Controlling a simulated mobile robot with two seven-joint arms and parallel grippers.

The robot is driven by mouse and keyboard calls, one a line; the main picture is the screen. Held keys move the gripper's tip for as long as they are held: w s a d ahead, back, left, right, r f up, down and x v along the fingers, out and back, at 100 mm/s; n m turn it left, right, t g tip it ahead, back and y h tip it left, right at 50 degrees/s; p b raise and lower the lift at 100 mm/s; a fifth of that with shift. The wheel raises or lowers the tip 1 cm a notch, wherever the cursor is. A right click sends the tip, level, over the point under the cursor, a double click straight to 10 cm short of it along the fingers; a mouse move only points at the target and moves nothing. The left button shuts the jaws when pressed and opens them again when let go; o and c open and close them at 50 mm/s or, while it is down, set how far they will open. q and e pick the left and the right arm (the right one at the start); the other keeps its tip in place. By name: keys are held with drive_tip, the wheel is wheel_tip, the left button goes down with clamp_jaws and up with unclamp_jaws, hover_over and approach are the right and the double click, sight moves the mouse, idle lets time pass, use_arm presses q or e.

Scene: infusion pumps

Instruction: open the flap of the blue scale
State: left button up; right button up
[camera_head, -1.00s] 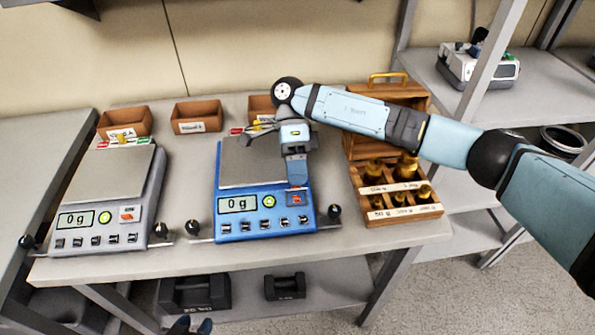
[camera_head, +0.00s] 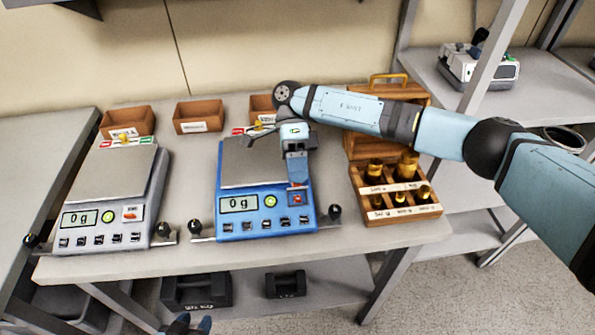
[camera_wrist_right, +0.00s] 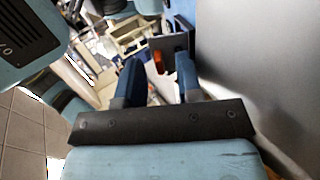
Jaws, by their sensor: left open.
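The blue scale (camera_head: 232,226) stands on the table, its display reading 0 g. Its grey pan (camera_head: 240,172) is empty. A small panel with a red part (camera_head: 298,198) sits at the scale's front right; I cannot tell the flap's position. My right gripper (camera_head: 298,183) points down just behind that panel, covering part of it. In the right wrist view, the right gripper (camera_wrist_right: 160,82) has its fingers apart, with a dark plate and an orange-red part (camera_wrist_right: 158,62) beyond them. Contact is unclear. My left gripper (camera_head: 187,325) shows only its fingertips at the bottom edge, open and away from the scale.
A grey scale (camera_head: 75,237), also reading 0 g, stands to the left. Black knobs on thin rods flank both scales. Brown bins (camera_head: 198,116) line the back. A wooden box of brass weights (camera_head: 390,216) stands close on the right. Black weights (camera_head: 195,291) lie on the lower shelf.

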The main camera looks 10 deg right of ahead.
drive_tip(key=v, duration=1.1)
drive_tip(key=shift+r+p, duration=0.15)
drive_tip(key=shift+p, duration=0.2)
drive_tip(key=shift+p+v, duration=0.8)
drive_tip(key=shift+v, duration=0.5)
